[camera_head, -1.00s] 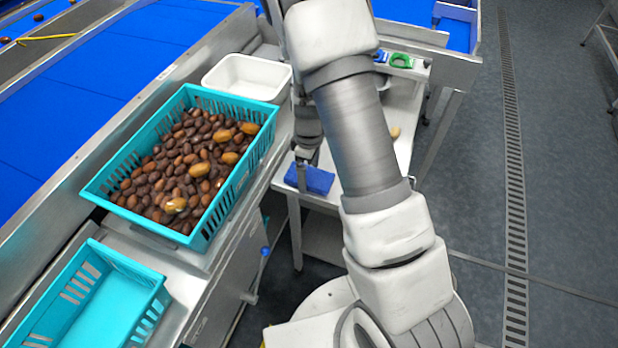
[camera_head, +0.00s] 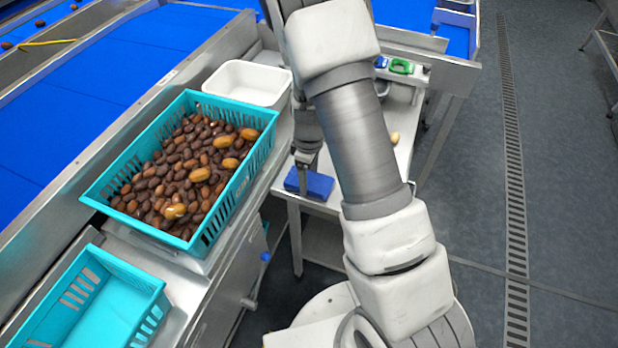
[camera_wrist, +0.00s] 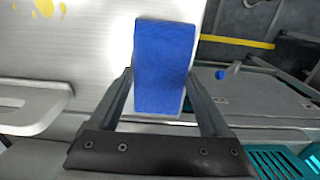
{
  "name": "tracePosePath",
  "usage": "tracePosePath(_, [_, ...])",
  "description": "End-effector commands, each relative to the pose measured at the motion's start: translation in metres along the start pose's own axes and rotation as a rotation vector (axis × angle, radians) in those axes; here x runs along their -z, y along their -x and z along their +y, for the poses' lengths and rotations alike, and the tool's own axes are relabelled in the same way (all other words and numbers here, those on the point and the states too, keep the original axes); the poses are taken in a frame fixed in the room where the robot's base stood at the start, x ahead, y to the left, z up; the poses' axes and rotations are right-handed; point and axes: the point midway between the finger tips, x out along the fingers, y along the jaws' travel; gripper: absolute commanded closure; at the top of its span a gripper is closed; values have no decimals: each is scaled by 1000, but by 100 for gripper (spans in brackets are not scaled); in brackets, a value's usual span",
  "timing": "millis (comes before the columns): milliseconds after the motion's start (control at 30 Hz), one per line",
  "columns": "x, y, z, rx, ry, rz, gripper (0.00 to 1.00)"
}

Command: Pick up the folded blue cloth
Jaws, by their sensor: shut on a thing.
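The folded blue cloth (camera_head: 312,183) lies at the near end of a light side table in the head view. In the wrist view the cloth (camera_wrist: 163,66) is a blue oblong between my two fingers. My gripper (camera_wrist: 160,85) is shut on the cloth, with a finger along each long side. In the head view my gripper (camera_head: 303,185) reaches down to the cloth from above, partly hidden by my arm. I cannot tell whether the cloth is clear of the tabletop.
A teal crate (camera_head: 97,190) full of brown dates stands left of the cloth. An empty teal crate (camera_head: 150,318) is in front of it. A white tub (camera_head: 248,62) stands behind. A green item (camera_head: 401,66) lies at the table's far end. Floor at right is clear.

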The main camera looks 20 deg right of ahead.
Motion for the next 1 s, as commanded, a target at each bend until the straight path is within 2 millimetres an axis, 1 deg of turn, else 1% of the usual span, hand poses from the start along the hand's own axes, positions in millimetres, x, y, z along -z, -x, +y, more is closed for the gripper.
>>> tracePosePath(167, [0, 21, 1, -3, 0, 3, 72])
tracePosePath(267, [1, 42, 1, -4, 0, 4, 72])
tracePosePath(300, [-10, 44, 6, -2, -7, 3, 72])
tracePosePath(400, [-31, 58, 18, -2, -9, 3, 72])
tracePosePath(600, [-69, 84, 39, -2, -8, 2, 72])
tracePosePath(700, [-83, 93, 46, -1, -5, 1, 72])
tracePosePath(800, [-93, 100, 52, -1, -3, 1, 72])
tracePosePath(1000, [-102, 106, 57, 0, -1, 0, 72])
